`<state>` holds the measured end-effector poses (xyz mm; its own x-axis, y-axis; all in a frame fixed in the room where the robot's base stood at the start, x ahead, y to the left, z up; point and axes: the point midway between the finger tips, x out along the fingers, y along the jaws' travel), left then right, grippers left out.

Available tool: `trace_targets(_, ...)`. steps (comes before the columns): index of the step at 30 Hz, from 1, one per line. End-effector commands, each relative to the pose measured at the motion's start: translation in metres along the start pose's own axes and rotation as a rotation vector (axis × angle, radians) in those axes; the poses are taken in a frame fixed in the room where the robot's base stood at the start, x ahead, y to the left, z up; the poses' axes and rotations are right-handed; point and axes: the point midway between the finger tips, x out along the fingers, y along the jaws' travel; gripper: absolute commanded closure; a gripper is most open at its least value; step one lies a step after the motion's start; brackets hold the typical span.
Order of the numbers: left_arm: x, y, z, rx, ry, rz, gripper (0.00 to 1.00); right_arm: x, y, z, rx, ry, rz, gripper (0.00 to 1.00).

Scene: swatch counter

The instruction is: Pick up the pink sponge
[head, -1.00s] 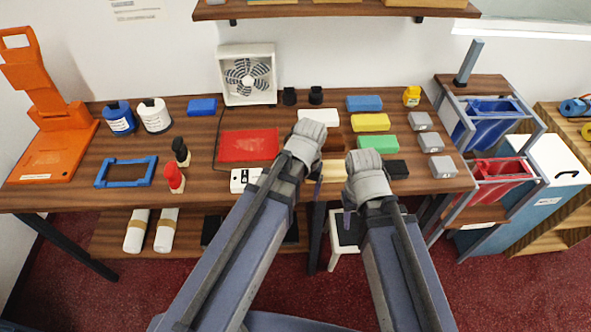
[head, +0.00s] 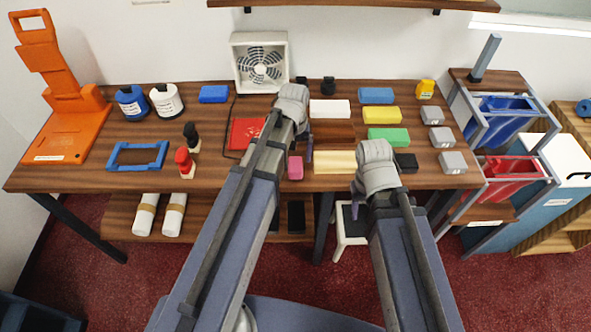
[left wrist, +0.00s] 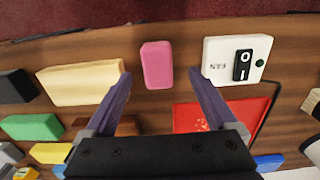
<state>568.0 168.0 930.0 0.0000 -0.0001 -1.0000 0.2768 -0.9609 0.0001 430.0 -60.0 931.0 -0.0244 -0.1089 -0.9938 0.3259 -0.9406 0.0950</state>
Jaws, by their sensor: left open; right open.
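The pink sponge (head: 295,167) lies on the wooden counter near its front edge, just right of my left forearm in the head view. In the left wrist view the pink sponge (left wrist: 157,64) lies upright in the picture, between and slightly beyond the fingertips of my left gripper (left wrist: 159,82). That gripper is open and empty, above the counter; I cannot tell its exact height. My right gripper (head: 358,190) is over the front edge, near the cream block; its fingers are mostly hidden by its wrist.
A white fan switch box (left wrist: 237,60) and a cream block (left wrist: 80,79) flank the sponge. A red sheet (left wrist: 215,115) lies behind. White (head: 329,109), yellow (head: 381,115) and green (head: 388,137) blocks stand right of my left gripper. A fan (head: 260,62) stands at the back.

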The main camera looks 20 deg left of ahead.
Motion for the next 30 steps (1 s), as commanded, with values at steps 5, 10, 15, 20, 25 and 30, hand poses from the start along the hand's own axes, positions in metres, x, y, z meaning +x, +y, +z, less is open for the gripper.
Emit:
trace_targets(5, 0.012, 0.001, -0.002, 0.001, 0.0, 0.0, 0.09, 0.012, -0.001, -0.001, 0.0, 0.0, 0.0, 0.5)
trace_targets(10, 0.034, 0.004, -0.005, 0.001, 0.0, 0.0, 0.09, 0.033, -0.003, -0.002, 0.0, 0.0, 0.0, 0.5)
trace_targets(15, 0.051, 0.004, -0.005, 0.0, 0.0, 0.0, 0.09, 0.051, -0.005, -0.003, 0.0, 0.0, 0.0, 0.5)
trace_targets(20, 0.052, 0.004, -0.005, 0.0, 0.0, 0.0, 0.09, 0.051, -0.005, -0.003, 0.0, 0.0, 0.0, 0.5)
trace_targets(25, 0.051, 0.004, -0.005, 0.0, 0.0, 0.0, 0.12, 0.05, -0.005, -0.003, 0.0, 0.0, 0.0, 0.5)
trace_targets(30, 0.051, 0.004, -0.005, 0.0, 0.0, 0.0, 0.31, 0.051, -0.005, -0.003, 0.0, 0.0, 0.0, 0.5)
